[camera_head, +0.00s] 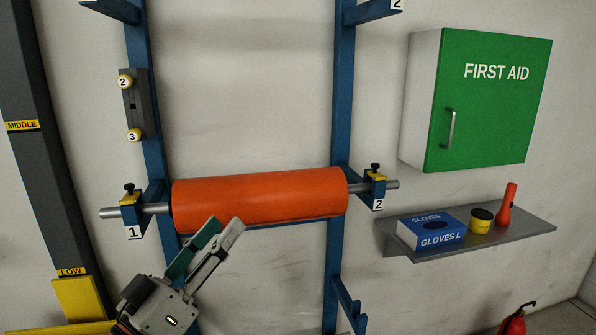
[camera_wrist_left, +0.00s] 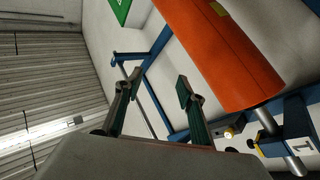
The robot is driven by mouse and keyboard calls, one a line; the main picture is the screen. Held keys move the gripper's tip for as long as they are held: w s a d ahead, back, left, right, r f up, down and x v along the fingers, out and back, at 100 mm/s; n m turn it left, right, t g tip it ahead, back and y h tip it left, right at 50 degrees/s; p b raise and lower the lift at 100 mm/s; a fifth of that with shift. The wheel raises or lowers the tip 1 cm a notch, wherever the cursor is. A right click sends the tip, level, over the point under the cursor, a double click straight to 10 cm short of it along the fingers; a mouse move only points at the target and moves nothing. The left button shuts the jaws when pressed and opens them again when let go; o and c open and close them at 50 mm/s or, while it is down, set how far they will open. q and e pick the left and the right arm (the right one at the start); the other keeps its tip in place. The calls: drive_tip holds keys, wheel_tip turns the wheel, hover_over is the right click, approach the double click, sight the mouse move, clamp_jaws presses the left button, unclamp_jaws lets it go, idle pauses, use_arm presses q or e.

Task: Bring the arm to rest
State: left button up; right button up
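My left gripper (camera_head: 222,228) comes in from the lower left in the head view, with its fingertips pointing up and right in front of the lower edge of the orange roll (camera_head: 260,199). In the left wrist view its two fingers (camera_wrist_left: 158,88) stand apart with nothing between them. The roll lies level on a steel bar held by the blue rack's brackets, marked 1 (camera_head: 134,232) and 2 (camera_head: 378,205). In the wrist view the roll (camera_wrist_left: 225,50) is to the right of the fingers, apart from them. My right gripper is not in view.
A shelf (camera_head: 470,238) at the right holds a blue glove box (camera_head: 430,238), a yellow-black tin and an orange torch. A green first aid cabinet (camera_head: 490,100) hangs above it. A dark post (camera_head: 40,150) with yellow labels stands left. A red extinguisher (camera_head: 515,322) shows lower right.

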use_arm(q)
drive_tip(key=s+a+f+m+g+y, duration=0.25)
drive_tip(key=a+f+y, duration=0.25)
drive_tip(key=f, duration=0.9)
drive_tip(key=s+a+f+m+g+y, duration=0.15)
drive_tip(key=a+f+g+y, duration=0.25)
drive_tip(key=f, duration=0.9)
drive_tip(key=s+a+f+m+g+y, duration=0.1)
drive_tip(key=s+a+f+g+y, duration=0.55)
drive_tip(key=s+a+f, duration=0.7)
drive_tip(key=w+d+f+n+t+h, duration=0.2)
drive_tip(key=d+f+t+h, duration=0.2)
drive_tip(key=d+f+h, duration=0.3)
drive_tip(key=d+f, duration=0.4)
drive_tip(key=d, duration=0.4)
drive_tip(key=shift+d+f+n, duration=0.15)
drive_tip(key=shift+f+n, duration=0.15)
drive_tip(key=shift+f, duration=0.1)
